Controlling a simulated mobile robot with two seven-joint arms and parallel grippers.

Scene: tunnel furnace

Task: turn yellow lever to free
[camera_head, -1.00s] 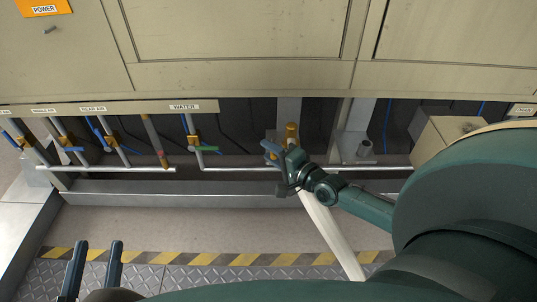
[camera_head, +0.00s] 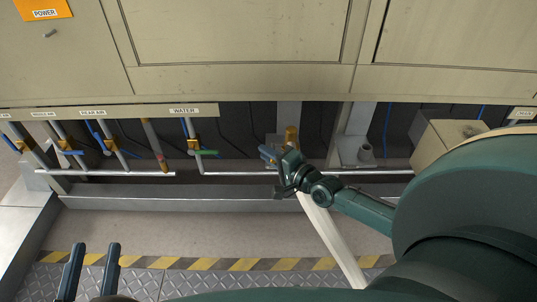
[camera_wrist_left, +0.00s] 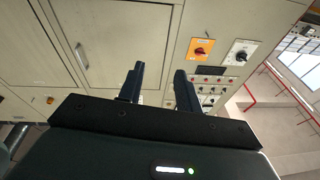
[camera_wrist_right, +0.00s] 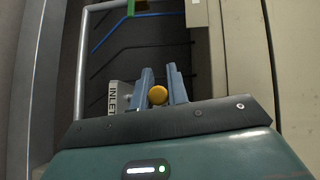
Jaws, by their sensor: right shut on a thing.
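The yellow lever shows in the right wrist view as a round yellow end (camera_wrist_right: 157,95) between the two blue-grey fingers. My right gripper (camera_wrist_right: 160,78) is shut on it. In the head view my right gripper (camera_head: 268,153) is low under the cabinet, beside a brass-yellow fitting (camera_head: 291,135); its fingers hide most of what they hold. My left gripper (camera_head: 92,250) is open and empty at the lower left, above the floor. It also shows open in the left wrist view (camera_wrist_left: 157,75), in front of the cabinet.
A white INLET label (camera_wrist_right: 112,97) is close to the right fingers. Pipes with blue-handled valves stand at the left, and a green-handled valve (camera_head: 207,153) is under the WATER label (camera_head: 184,111). A beige box (camera_head: 447,140) stands at the right. A metal ledge (camera_head: 180,203) runs along the floor.

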